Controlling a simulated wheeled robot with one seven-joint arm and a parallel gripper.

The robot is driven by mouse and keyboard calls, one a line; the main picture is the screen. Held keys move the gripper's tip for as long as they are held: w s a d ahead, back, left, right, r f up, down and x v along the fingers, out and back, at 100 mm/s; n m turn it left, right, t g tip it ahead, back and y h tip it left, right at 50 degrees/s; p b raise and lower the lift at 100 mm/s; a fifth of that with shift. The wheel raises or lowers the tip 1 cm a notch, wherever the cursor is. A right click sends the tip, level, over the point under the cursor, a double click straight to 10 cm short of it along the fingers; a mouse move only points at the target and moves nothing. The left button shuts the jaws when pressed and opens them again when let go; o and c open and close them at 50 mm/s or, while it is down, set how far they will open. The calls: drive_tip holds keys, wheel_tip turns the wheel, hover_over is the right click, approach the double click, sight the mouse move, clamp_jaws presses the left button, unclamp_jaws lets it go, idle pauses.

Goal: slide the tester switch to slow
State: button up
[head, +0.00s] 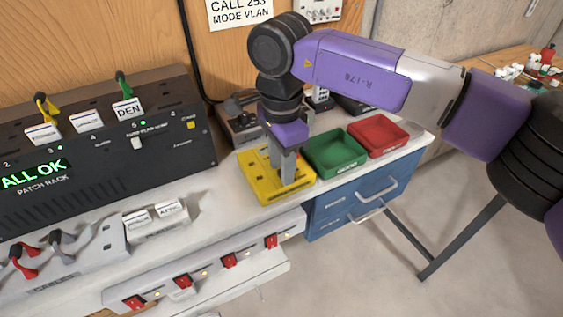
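A flat yellow box (257,184), which looks like the tester, lies on the pale worktop. It has dark slots and marks on its top, too small to read. My gripper (287,178) points straight down over its right half, with the fingertips at or just above its top face. The grey fingers stand close together. I cannot tell whether they are shut or touch anything. No switch shows clearly on the yellow box; the fingers cover part of its top.
A green tray (334,168) and a red tray (377,150) stand just right of the yellow box. A black patch rack (70,185) reading "ALL OK" fills the left. A dark device (238,128) stands behind. A strip with red switches (205,270) runs along the front edge.

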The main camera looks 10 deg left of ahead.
clamp_jaws()
idle(1.4)
